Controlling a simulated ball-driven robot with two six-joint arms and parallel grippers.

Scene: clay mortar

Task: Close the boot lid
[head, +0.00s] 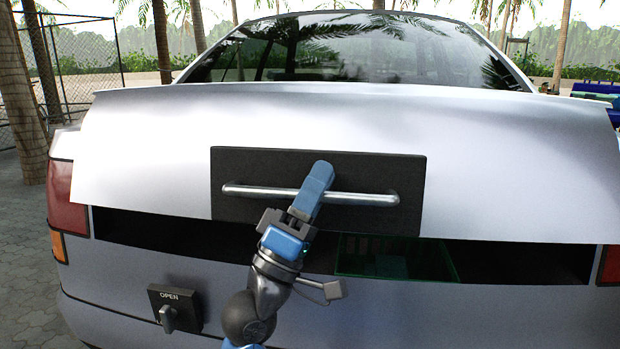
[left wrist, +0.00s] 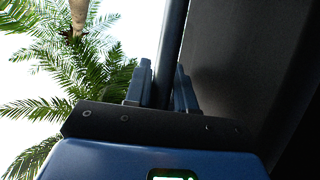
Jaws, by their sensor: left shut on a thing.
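The boot lid (head: 150,150) of a silver car is partly lowered, with a dark gap between its lower edge and the car body. A black plate (head: 400,220) on the lid carries a horizontal metal bar handle (head: 250,189). My left gripper (head: 314,185) is shut on the handle near its middle. In the left wrist view the handle (left wrist: 172,45) runs between the two fingers (left wrist: 162,85), beside the dark plate (left wrist: 230,60). My right gripper is not in view.
A black box with a knob marked OPEN (head: 174,308) sits on the car's rear at lower left. A green crate (head: 390,258) shows inside the boot through the gap. Palm trees and a wire fence (head: 85,60) stand behind.

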